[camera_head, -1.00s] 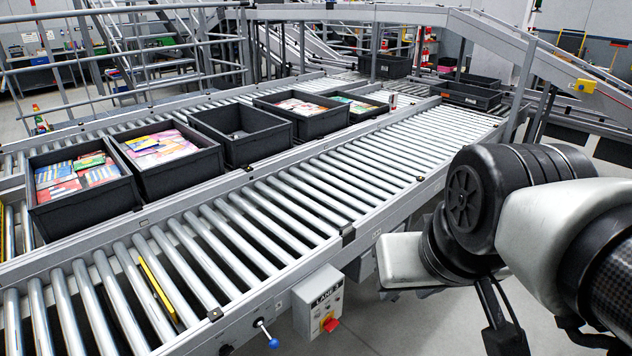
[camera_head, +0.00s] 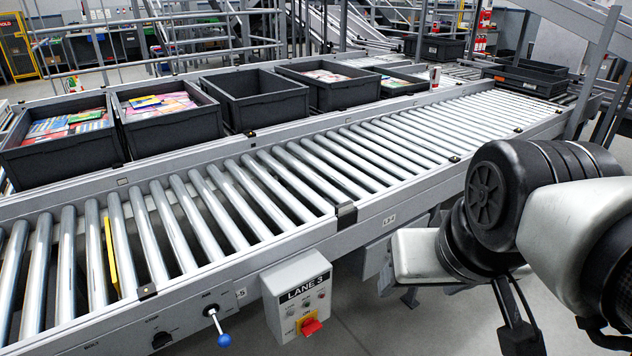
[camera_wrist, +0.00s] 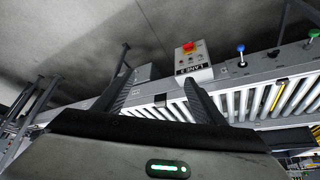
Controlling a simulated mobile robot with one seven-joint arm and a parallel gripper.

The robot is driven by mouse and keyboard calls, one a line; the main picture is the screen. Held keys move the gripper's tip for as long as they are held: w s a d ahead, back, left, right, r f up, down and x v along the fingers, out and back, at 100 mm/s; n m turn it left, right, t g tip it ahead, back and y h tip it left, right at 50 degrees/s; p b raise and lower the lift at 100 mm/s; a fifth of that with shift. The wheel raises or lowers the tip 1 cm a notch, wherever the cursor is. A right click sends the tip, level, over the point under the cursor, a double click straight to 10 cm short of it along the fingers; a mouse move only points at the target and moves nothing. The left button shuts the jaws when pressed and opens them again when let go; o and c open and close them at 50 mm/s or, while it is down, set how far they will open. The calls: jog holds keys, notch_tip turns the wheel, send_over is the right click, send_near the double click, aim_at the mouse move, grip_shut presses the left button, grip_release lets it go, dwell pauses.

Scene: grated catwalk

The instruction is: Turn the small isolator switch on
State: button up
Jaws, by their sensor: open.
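The handle's exact position is too small to read. The box also shows in the wrist view (camera_wrist: 194,66), upside down, with the red handle (camera_wrist: 188,46) on it. My gripper (camera_wrist: 157,77) is open and empty, its two fingers spread, apart from the box. In the head view its fingers cannot be made out.
The roller conveyor (camera_head: 290,180) runs behind, with dark totes (camera_head: 255,100) on the far lane. Grey floor (camera_head: 400,325) is open right of the box.

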aim_at(314, 331)
jog(key=w+a+f+m+g+y, duration=0.25)
jog(key=f+m+y, duration=0.2)
jog(key=f, duration=0.35)
jog(key=w+a+f+m+g+y, duration=0.1)
jog(key=w+a+f+m+y, duration=0.25)
jog(key=f, duration=0.55)
jog(key=w+f+m+g+y, duration=0.2)
jog(key=f+m+y, duration=0.2)
jog(key=f+y, duration=0.35)
notch_tip(314, 331, down, 24)
jog(key=d+m+t+h, duration=0.2)
jog(key=m+t+h, duration=0.4)
jog(key=m+t, duration=1)
jog(key=shift+m+g+y, duration=0.25)
jog(key=shift+m+g, duration=0.3)
jog(key=shift+m, duration=0.05)
jog(key=b+x, duration=0.2)
jog(key=x, duration=1.5)
jog(key=shift+r, duration=0.2)
jog(key=c, duration=1.1)
jog(key=shift+o, duration=0.2)
